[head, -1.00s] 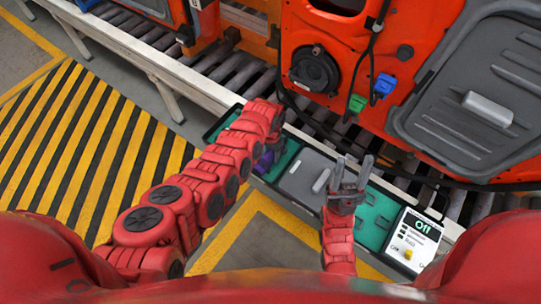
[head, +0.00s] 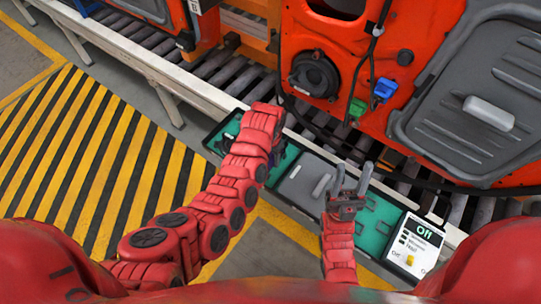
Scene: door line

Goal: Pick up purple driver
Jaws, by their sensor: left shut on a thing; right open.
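My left gripper (head: 276,150) is over the left part of the teal tool tray (head: 289,160), mostly hidden behind my own red arm. It is shut on a dark thing, taken to be the purple driver, of which hardly anything shows now. My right gripper (head: 353,176) is open and empty, pointing up the picture, above the right part of the tray. Its two grey fingers stand apart.
Beyond are conveyor rollers (head: 240,68) and orange doors (head: 437,60) with green and blue connectors (head: 384,89). Striped floor (head: 95,140) lies left.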

